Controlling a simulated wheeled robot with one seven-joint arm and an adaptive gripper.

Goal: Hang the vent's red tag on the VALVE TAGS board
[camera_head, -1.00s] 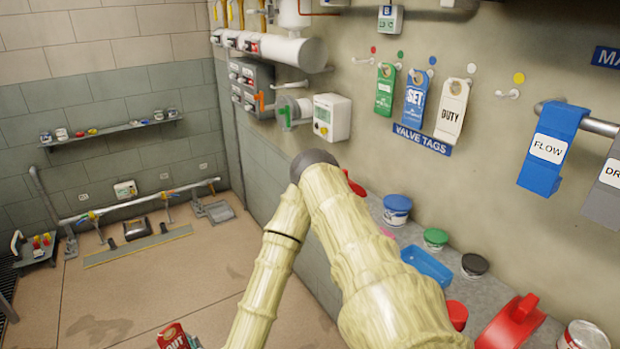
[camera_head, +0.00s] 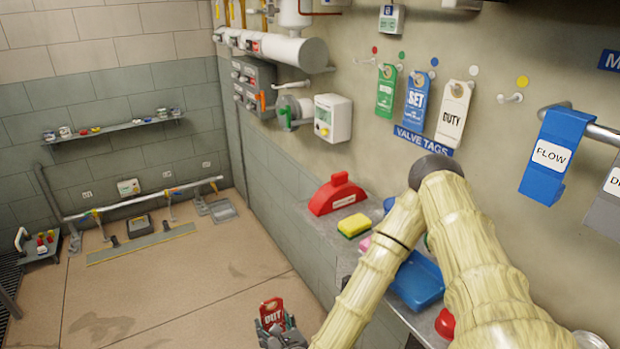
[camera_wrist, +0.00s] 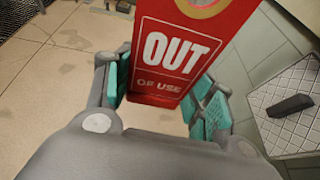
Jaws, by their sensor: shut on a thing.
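The red tag (camera_head: 271,311), lettered OUT OF USE, is held in my gripper (camera_head: 281,333) low in the head view, over the floor. In the wrist view the red tag (camera_wrist: 182,55) stands between the teal pads of my gripper (camera_wrist: 163,98); its top is cut off. The VALVE TAGS sign (camera_head: 423,141) is on the right wall, far above and right of my gripper. Above it hang a green tag (camera_head: 386,92), a blue SET tag (camera_head: 417,98) and a white DUTY tag (camera_head: 453,113). The pegs under the red dot (camera_head: 375,50) and yellow dot (camera_head: 522,81) are bare.
Below the sign, a ledge holds a red caddy (camera_head: 337,194), a yellow sponge (camera_head: 354,225) and a blue tray (camera_head: 418,281). A white meter box (camera_head: 332,118) juts from the wall. The floor at left is largely open.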

